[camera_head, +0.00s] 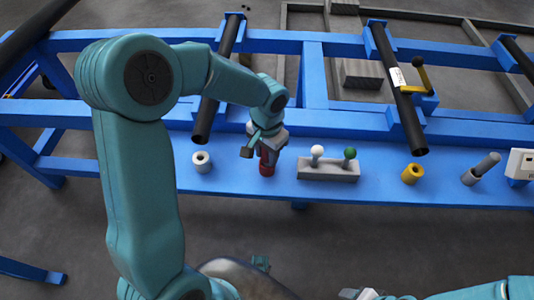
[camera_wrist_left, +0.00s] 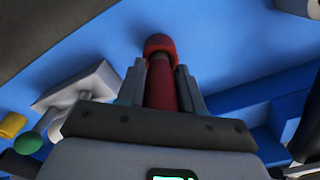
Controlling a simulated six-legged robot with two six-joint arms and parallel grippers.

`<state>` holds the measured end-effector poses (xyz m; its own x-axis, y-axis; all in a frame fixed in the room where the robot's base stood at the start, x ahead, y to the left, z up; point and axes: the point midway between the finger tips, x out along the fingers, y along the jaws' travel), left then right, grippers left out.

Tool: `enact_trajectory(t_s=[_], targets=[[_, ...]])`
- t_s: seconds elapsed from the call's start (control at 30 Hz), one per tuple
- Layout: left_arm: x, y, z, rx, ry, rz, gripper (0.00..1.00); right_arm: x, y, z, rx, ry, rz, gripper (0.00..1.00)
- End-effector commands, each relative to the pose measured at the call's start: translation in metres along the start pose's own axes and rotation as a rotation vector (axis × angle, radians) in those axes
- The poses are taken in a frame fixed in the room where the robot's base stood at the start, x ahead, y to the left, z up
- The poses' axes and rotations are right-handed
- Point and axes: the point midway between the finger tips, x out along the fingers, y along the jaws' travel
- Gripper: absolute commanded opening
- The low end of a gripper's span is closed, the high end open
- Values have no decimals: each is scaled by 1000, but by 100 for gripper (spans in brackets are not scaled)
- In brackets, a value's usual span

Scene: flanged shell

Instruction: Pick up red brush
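The red brush (camera_head: 267,157) stands upright in a dark red round holder (camera_head: 266,169) on the blue bench, below my left gripper (camera_head: 262,146). In the left wrist view, the brush (camera_wrist_left: 162,85) runs between the two grey fingers of my left gripper (camera_wrist_left: 162,80). The fingers lie against both sides of it, and the holder (camera_wrist_left: 160,45) shows just beyond the fingertips. The far end of the brush is hidden in the holder. My right gripper (camera_head: 375,294) shows only in part at the bottom edge, and its fingers are not clear.
A white-grey holder (camera_head: 201,162) stands to the left on the bench. A grey block (camera_head: 328,172) with a white and a green ball stands close on the right. Further right are a yellow holder (camera_head: 412,174) and a grey cylinder (camera_head: 487,164). Black bars (camera_head: 218,85) slope over the bench.

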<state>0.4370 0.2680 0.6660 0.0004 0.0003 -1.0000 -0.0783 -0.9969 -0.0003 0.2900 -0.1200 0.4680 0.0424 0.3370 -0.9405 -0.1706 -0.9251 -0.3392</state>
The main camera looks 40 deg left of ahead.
Motion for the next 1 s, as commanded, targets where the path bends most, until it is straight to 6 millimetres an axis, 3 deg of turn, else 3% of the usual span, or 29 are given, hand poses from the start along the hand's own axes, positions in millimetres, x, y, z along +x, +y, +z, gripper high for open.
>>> enact_trajectory(t_s=[0.03,0.1,0.4,0.57,0.77,1.0], targets=[[0,0,0,0,0,0,18,0,0,0,0,0,0,58],[0,0,0,0,0,0,0,0,0,0,0,0,0,58],[-2,0,0,0,1,0,0,-1,0,0,0,0,0,58],[-16,0,-1,-1,4,0,0,-5,-2,0,0,0,0,58],[-54,0,-1,-1,5,-1,0,-16,-6,0,0,0,0,58],[-117,0,-1,-1,6,0,0,-32,-12,1,0,0,0,58]])
